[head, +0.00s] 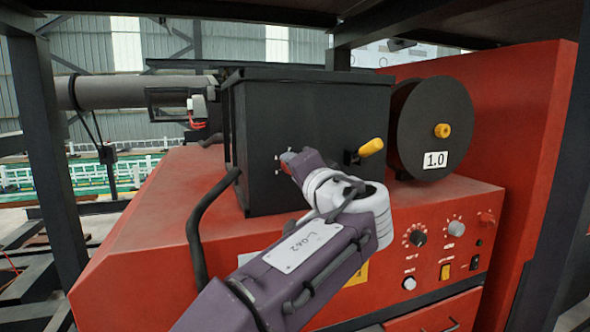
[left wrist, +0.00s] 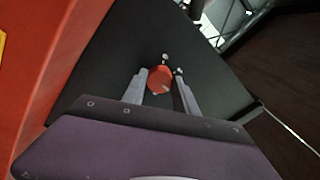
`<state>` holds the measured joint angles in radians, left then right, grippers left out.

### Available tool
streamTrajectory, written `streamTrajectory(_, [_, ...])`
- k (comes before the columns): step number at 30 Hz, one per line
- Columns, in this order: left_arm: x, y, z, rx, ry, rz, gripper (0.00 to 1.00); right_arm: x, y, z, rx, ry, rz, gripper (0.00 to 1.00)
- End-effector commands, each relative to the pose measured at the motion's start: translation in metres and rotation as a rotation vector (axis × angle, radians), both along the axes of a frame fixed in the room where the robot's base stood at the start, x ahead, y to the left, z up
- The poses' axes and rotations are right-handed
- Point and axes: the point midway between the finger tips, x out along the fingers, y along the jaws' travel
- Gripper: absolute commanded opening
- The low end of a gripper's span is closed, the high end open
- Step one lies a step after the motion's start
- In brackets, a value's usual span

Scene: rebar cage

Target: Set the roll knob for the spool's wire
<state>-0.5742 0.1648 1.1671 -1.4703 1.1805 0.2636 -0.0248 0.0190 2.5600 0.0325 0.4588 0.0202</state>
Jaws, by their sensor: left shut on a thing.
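The roll knob is a round orange-red knob (left wrist: 159,79) on the dark face of the black box (head: 325,115). A small light mark shows on it, and a few pale dots sit around it on the box face. My left gripper (left wrist: 161,92) is shut on this knob, one finger on each side. In the head view my left gripper (head: 287,166) reaches the box's front face, and its own body hides most of the knob. The black wire spool (head: 415,120) sits right of the box, with a white label (head: 435,160) reading 1.0. My right gripper is not in view.
A yellow-handled lever (head: 371,147) sticks out of the box close to the right of my gripper. The red machine housing (head: 150,225) below carries a panel with several knobs (head: 418,238) and a yellow switch (head: 446,271). Dark frame posts (head: 48,150) stand at both sides.

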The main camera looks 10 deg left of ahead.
Motion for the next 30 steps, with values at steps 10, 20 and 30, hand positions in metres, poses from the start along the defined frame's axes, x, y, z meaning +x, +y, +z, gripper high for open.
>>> streamTrajectory(10, [0.0, 0.0, 0.0, -0.001, -0.001, 0.0, 0.57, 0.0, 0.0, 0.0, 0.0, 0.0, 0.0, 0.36])
streamTrajectory(20, [-0.009, -0.007, -0.002, -0.001, -0.002, -0.003, 0.57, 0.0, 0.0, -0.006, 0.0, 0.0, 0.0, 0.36])
streamTrajectory(30, [-0.066, -0.046, -0.002, -0.002, -0.002, -0.004, 0.57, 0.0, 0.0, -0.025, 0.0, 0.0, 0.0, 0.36])
